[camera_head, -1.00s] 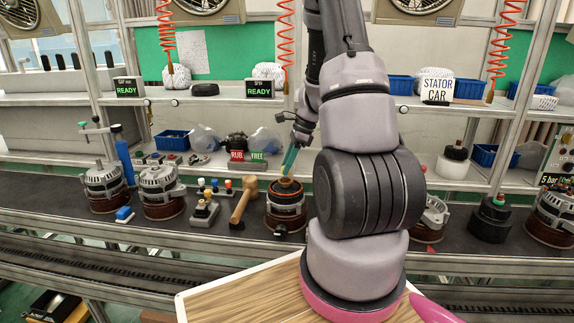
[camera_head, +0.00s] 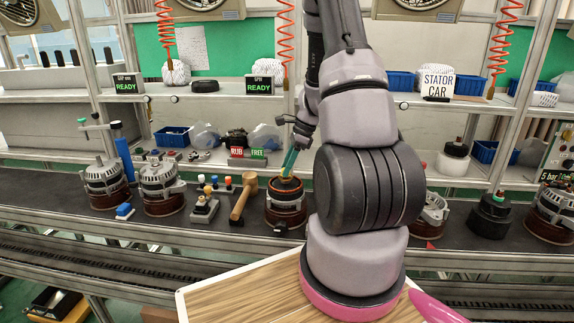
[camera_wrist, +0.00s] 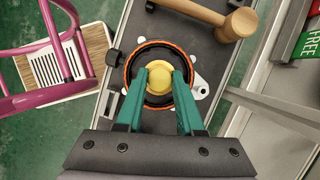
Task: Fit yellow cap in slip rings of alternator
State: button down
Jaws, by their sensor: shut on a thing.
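My gripper (camera_wrist: 158,80), with green fingers, is shut on the round yellow cap (camera_wrist: 158,74). In the wrist view the cap sits over the middle of the alternator (camera_wrist: 150,47), inside its dark opening with an orange ring. In the head view my gripper (camera_head: 287,170) points down at the top of the alternator (camera_head: 287,207), which stands on the dark conveyor. The slip rings are hidden under the cap and fingers. I cannot tell whether the cap touches them or hovers just above.
A wooden mallet (camera_head: 242,200) lies close left of the alternator, and a small holder with coloured knobs (camera_head: 204,208) stands beyond it. Other alternators (camera_head: 161,188) stand farther left. Red and green label signs (camera_head: 247,155) are behind. My arm hides part of the conveyor to the right.

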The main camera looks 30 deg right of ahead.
jog(key=shift+f, duration=0.45)
jog(key=shift+c, duration=2.2)
grip_release()
jog(key=v, duration=1)
jog(key=shift+r, duration=0.4)
jog(key=shift+d, duration=0.15)
